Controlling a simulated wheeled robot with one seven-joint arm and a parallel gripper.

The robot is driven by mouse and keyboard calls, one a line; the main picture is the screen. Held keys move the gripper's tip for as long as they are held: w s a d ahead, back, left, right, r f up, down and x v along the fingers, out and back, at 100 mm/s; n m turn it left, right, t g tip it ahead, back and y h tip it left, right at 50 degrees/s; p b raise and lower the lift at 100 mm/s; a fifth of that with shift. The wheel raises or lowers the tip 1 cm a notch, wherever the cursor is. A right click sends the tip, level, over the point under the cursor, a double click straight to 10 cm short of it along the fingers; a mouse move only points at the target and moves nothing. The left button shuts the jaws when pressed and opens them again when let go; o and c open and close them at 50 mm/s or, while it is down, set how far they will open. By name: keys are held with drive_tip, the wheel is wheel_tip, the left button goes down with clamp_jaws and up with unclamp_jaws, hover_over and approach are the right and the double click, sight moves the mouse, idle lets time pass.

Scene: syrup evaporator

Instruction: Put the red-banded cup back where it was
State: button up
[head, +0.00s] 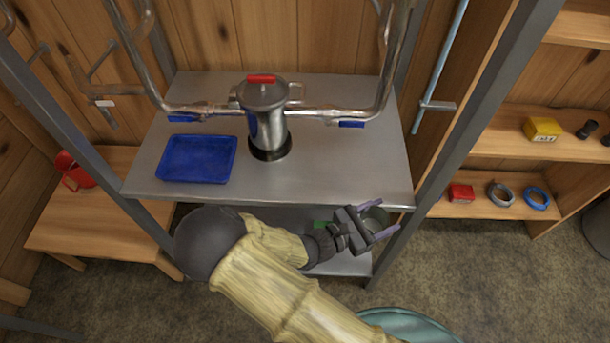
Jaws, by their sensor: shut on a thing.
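My gripper (382,219) is at the front right corner of the steel stand, near the shelf below its top. Its two purple fingers are apart, with a round grey metal cup (374,216) between them. The cup is partly hidden by the gripper, and no red band shows on the part in view. A plain red mug (72,171) stands on the low wooden bench at the left.
The steel top (342,172) bears a blue tray (198,159) and a lidded metal pot (265,112) joined to pipes. A green thing (321,224) lies on the lower shelf (345,264). Upright posts flank the stand. Wooden shelves (500,147) at the right hold small items.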

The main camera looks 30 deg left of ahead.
drive_tip(key=w+d+f, duration=0.2)
drive_tip(key=w+d, duration=0.1)
drive_tip(key=d, duration=0.4)
drive_tip(key=w+d+f, duration=0.3)
drive_tip(key=d, duration=0.5)
drive_tip(key=w+d+f, duration=0.2)
drive_tip(key=w+d, duration=0.2)
drive_tip(key=d, duration=0.4)
drive_tip(key=shift+f, duration=0.3)
